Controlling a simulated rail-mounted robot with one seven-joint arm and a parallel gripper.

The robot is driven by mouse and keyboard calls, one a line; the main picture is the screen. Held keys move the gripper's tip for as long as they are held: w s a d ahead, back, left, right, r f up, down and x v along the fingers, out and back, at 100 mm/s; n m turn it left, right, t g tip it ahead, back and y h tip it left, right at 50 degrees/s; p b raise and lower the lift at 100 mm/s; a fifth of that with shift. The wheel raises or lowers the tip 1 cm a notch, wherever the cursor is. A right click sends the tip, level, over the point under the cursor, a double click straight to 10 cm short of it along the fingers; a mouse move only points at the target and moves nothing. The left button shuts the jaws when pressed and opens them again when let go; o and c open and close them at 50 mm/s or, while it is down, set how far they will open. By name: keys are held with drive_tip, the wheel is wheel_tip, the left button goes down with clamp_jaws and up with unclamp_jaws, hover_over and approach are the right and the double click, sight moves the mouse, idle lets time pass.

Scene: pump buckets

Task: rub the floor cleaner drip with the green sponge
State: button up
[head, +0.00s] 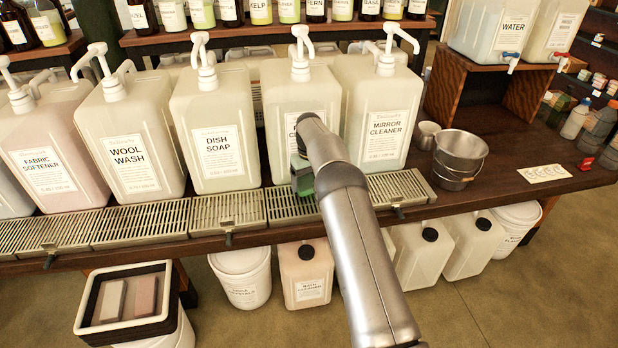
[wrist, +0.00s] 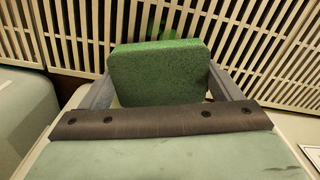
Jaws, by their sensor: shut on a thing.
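My gripper (head: 303,165) is at the front of the jug between DISH SOAP and MIRROR CLEANER. It is shut on the green sponge (head: 303,184), which the wrist view (wrist: 158,72) shows between both fingers. The sponge is at the slatted drip grille (wrist: 245,30); I cannot tell whether it touches. A bright green mark (wrist: 158,18), which looks like the drip, shows on the slats just beyond the sponge, partly hidden by it. The middle jug (head: 302,85) has its label mostly covered by my arm, so its name cannot be read.
The DISH SOAP jug (head: 213,120) and MIRROR CLEANER jug (head: 382,105) stand close on either side. A metal bucket (head: 459,160) and small cup (head: 427,134) stand to the right. A tray with two blocks (head: 126,302) is low at left. The counter's right part has free room.

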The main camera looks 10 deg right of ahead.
sight(311, 197)
drive_tip(key=shift+s+f, duration=0.15)
drive_tip(key=shift+f, duration=0.45)
drive_tip(key=shift+s+b, duration=0.35)
drive_tip(key=shift+b, duration=0.1)
drive_tip(key=shift+s+b, duration=0.7)
drive_tip(key=shift+s, duration=0.9)
drive_tip(key=shift+w+r+p, duration=0.2)
drive_tip(key=shift+w+p, duration=0.15)
drive_tip(key=shift+w, duration=0.05)
drive_tip(key=shift+w+f+p, duration=0.15)
drive_tip(key=shift+w+p, duration=0.4)
drive_tip(key=shift+w, duration=0.4)
drive_tip(key=shift+w+p, duration=0.3)
drive_tip(key=shift+w, duration=0.45)
drive_tip(key=shift+r+p, duration=2.1)
drive_tip(key=shift+r, duration=1.9)
